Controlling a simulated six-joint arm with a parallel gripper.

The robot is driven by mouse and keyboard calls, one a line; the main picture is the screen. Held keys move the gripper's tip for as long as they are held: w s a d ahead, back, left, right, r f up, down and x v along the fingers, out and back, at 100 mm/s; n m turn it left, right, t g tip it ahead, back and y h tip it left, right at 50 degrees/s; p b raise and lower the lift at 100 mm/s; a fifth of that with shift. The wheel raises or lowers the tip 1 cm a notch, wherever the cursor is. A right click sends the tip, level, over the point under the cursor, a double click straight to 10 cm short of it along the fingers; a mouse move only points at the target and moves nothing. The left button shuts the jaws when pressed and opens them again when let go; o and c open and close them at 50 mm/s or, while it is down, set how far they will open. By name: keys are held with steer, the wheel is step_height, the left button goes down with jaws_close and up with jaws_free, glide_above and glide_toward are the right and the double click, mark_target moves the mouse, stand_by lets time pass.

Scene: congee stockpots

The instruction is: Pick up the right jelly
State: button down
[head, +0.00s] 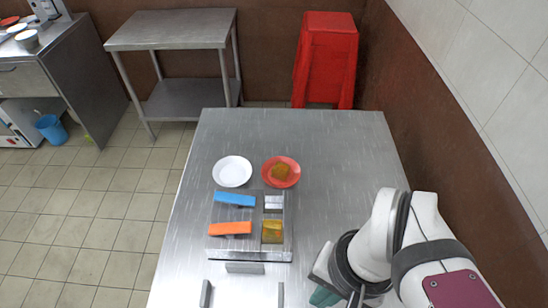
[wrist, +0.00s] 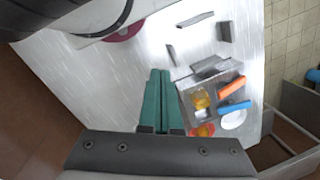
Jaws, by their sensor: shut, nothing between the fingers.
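An amber jelly (head: 281,171) lies on a red plate (head: 268,181) at the back of the table. Another amber block (head: 272,232) sits at the right front of a metal tray (head: 250,254), with a pale silvery block (head: 273,203) behind it. Both also show in the wrist view, the amber one (wrist: 201,99) and the pale one (wrist: 203,113). My gripper (wrist: 160,73) has green fingers, closed together and empty, apart from the tray. In the head view its fingers show only partly at the bottom, right of the tray.
A white plate (head: 232,171) stands left of the red plate. A blue bar (head: 235,199) and an orange bar (head: 230,228) lie at the tray's left. Grey pieces (head: 245,267) lie at the front. The table's right side beyond my arm is clear.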

mark_target(277, 228)
steer(key=c, duration=1.5)
jaws_free()
steer(key=shift+c, duration=0.2)
steer(key=o, duration=1.4)
steer(key=w+d+f+m+y, duration=0.35)
steer(key=w+m+y, duration=0.25)
steer(key=w, duration=0.3)
steer(key=w+d+f+m+y, duration=0.3)
steer(key=w+f+m+y, duration=0.3)
steer(key=w, duration=0.4)
steer(key=shift+m, duration=0.4)
steer(key=x, duration=1.5)
steer(key=shift+s+a+f, duration=0.2)
steer(key=shift+s+f, duration=0.05)
steer(key=shift+s, duration=0.05)
